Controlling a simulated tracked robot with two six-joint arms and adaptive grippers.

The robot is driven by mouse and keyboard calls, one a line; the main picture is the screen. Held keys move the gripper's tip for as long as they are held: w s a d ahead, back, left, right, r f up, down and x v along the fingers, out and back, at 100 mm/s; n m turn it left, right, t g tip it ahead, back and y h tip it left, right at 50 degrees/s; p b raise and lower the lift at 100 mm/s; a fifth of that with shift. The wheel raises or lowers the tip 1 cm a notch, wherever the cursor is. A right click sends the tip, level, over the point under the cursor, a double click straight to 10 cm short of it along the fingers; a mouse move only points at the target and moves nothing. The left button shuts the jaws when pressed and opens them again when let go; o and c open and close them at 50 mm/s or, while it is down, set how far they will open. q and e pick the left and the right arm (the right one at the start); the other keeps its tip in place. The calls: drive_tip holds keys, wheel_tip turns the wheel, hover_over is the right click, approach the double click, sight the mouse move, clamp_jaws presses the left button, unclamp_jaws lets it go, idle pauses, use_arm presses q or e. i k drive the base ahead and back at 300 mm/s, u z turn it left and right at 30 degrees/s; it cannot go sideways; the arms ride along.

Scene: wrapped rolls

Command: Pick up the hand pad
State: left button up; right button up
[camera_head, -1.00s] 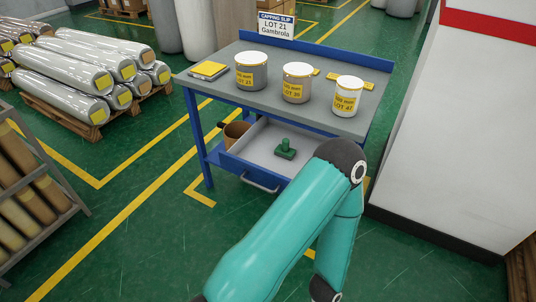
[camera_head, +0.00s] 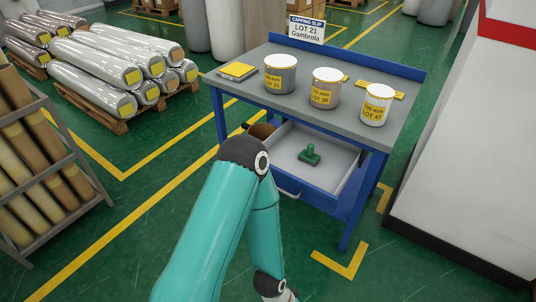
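A small green object with a knob-like handle on a flat base, which looks like the hand pad (camera_head: 310,154), sits in the open grey drawer (camera_head: 338,176) of the blue workbench. It is upright and nothing touches it. One teal arm of mine comes in from the bottom, bends at a dark elbow and runs back down in front of the bench's left part. Its wrist is cut off at the bottom edge, so its gripper is out of view. My other arm and gripper are also out of view.
A brown pot (camera_head: 262,131) is beside the drawer. Wrapped rolls (camera_head: 95,70) lie at left. A white machine (camera_head: 475,150) stands at right.

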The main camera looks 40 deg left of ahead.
sight(307, 156)
drive_tip(key=u, duration=0.35)
drive_tip(key=i, duration=1)
